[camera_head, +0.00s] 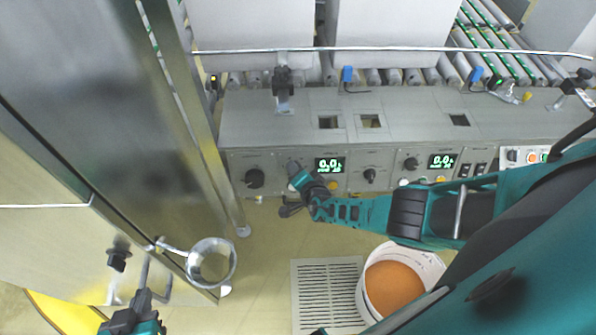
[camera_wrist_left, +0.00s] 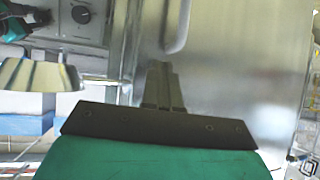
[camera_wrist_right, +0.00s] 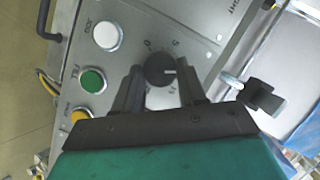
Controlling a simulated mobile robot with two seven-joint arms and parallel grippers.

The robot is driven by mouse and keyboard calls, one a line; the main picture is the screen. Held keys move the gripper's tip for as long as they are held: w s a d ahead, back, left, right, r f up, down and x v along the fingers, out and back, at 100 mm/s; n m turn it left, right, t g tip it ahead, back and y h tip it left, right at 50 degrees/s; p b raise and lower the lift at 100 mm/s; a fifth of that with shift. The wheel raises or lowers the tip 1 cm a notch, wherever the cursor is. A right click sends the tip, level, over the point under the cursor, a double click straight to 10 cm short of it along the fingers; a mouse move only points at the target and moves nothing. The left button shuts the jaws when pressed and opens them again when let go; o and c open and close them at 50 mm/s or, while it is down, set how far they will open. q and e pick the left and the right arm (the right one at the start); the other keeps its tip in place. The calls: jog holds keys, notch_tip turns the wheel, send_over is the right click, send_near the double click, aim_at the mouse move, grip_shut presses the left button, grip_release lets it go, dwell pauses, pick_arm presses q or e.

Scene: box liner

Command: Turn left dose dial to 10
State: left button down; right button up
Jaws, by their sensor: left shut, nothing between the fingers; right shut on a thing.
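The dose dial (camera_wrist_right: 158,68) is a round black knob with a white pointer line, seen in the right wrist view. My right gripper (camera_head: 294,172) is shut on it, one finger at each side. The pointer points to the right in that view, between the printed 5 and a lower number I cannot read clearly. In the head view the gripper mostly hides this dial. The left display (camera_head: 329,165) beside it reads 0.0. My left gripper (camera_head: 143,299) is shut and empty at lower left; its closed fingers (camera_wrist_left: 162,86) show in the left wrist view.
The grey panel also holds a large knob (camera_head: 254,178), another knob (camera_head: 370,175) and a right display (camera_head: 441,161). White (camera_wrist_right: 107,36) and green (camera_wrist_right: 92,80) buttons sit close to my right fingers. A white bucket (camera_head: 436,268) stands below.

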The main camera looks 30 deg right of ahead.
jog(key=shift+w, duration=0.1)
jog(key=o, duration=1)
jog(key=shift+o, duration=0.3)
